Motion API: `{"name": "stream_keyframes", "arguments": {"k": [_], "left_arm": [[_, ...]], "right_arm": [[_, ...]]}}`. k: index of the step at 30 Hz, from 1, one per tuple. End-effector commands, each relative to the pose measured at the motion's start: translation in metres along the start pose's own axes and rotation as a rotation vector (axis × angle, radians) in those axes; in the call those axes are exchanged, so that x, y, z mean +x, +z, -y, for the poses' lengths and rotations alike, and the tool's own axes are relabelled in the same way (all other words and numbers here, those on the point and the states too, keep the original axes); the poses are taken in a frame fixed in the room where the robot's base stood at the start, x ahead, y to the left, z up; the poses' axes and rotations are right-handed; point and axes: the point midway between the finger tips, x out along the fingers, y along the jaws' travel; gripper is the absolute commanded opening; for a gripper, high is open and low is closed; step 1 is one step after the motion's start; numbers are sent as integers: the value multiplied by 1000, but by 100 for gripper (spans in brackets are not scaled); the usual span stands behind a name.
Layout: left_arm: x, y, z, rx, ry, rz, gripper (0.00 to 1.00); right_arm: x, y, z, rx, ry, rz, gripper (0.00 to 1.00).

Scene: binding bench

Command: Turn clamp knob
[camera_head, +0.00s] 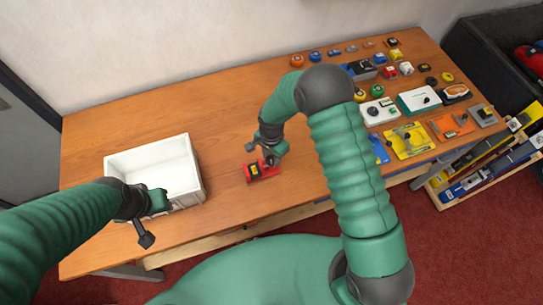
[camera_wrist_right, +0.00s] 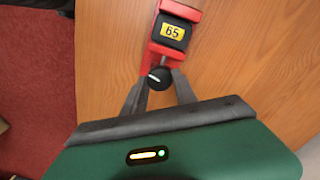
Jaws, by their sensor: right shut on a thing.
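The red clamp (camera_head: 255,176) lies on the wooden bench, right of the white bin. In the right wrist view the clamp (camera_wrist_right: 160,56) holds a dark block with a yellow "65" label (camera_wrist_right: 173,32) between its red jaws. The black clamp knob (camera_wrist_right: 158,78) has a pale mark and sits at the clamp's near end. My right gripper (camera_wrist_right: 159,80) is shut on the knob, one finger on each side; in the head view the right gripper (camera_head: 270,158) is at the clamp.
The white bin (camera_head: 198,172) stands at the left of the bench (camera_head: 225,105) and looks empty. Many small coloured parts and boxes, such as a yellow tray (camera_head: 408,140), crowd the bench's right side. A dark crate (camera_head: 490,50) stands beyond the right edge. The bench's back left is clear.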

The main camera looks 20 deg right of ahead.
Motion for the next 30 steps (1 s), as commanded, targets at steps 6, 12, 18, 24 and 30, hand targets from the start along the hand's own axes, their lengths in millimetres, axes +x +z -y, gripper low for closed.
{"name": "stream_keyframes", "arguments": {"k": [6, 12, 18, 24, 30], "left_arm": [[4, 1, 0, 0, 0, 0, 36], [9, 2, 0, 0, 0, 0, 36], [14, 3, 0, 0, 0, 0, 36], [17, 4, 0, 0, 0, 0, 36], [20, 5, 0, 0, 0, 0, 36]], "right_arm": [[0, 1, 2, -109, -4, 1, 0], [0, 1, 2, -274, -5, 0, 0], [0, 1, 2, -464, -4, 0, 0], [-1, 0, 2, -654, -4, -2, 0], [-1, 0, 2, -843, -4, -2, 0]]}}
